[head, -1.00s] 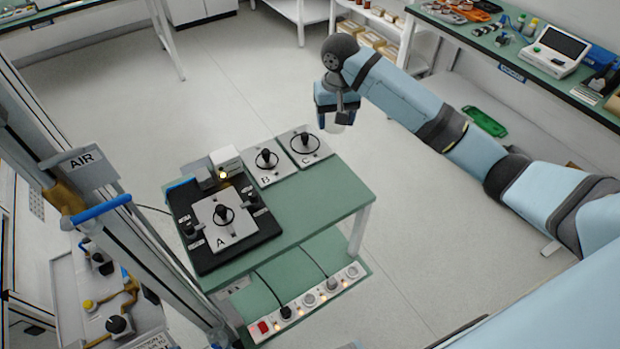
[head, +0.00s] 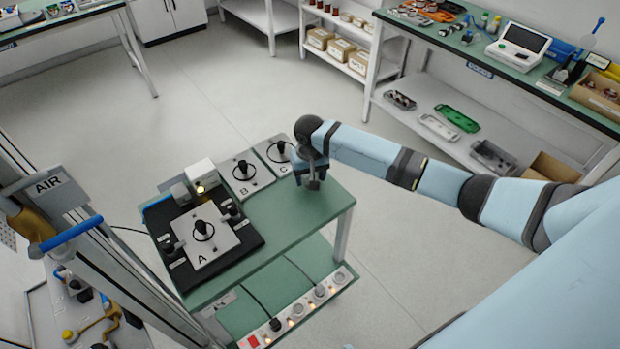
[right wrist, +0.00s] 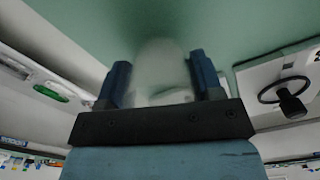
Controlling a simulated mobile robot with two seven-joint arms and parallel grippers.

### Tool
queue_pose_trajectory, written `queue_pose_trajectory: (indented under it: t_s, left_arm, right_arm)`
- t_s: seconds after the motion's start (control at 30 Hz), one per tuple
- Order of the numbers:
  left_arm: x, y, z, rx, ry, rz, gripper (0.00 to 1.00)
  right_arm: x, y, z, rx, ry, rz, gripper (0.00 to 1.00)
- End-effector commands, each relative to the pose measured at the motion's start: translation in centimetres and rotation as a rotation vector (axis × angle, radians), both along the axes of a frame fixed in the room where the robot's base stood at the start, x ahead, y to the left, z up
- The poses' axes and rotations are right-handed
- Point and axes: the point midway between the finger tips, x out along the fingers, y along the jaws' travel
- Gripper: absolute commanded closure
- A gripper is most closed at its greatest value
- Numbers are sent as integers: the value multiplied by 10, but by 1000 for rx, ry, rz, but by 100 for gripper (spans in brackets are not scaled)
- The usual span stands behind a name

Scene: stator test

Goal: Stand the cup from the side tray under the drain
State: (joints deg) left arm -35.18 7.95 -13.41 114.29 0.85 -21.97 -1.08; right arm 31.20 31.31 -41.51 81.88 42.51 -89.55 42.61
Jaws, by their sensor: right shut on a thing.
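My right gripper (head: 313,184) is over the right end of the green-topped table (head: 285,228), beside plate C. In the right wrist view, its two blue fingers (right wrist: 160,72) are shut on a pale, translucent cup (right wrist: 162,65). The cup lies between the fingers with the green surface behind it. In the head view the gripper hides the cup, and I cannot tell how far it is above the tabletop. I cannot make out the drain or which tray is the side tray. My left gripper is not in view.
Plate A (head: 185,245) sits on a black base at the table's left. Plates B (head: 236,187) and C (head: 262,151) lie along the back edge; C also shows in the right wrist view (right wrist: 262,72). A power strip (head: 328,284) is on the lower shelf. The table's front right is clear.

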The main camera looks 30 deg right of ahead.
Motion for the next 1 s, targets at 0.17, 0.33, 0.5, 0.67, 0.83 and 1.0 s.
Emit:
queue_pose_trajectory:
  t_s: [0.17, 0.33, 0.5, 0.67, 0.83, 1.0]
  left_arm:
    - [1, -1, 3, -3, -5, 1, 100]
    - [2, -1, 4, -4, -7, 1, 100]
    - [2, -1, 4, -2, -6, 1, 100]
    - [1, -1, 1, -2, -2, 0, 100]
    - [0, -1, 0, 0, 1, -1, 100]
    - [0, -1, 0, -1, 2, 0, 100]
  right_arm:
    - [0, 0, -13, 0, -1, 0, 63]
    - [0, 0, -12, 0, -1, -1, 63]
    - [0, -1, -15, 0, -1, -1, 31]
    - [0, 0, -15, -1, -1, -1, 14]
    - [0, 0, -15, -1, -1, -1, 14]
    - [1, 0, -3, 0, -2, 0, 14]
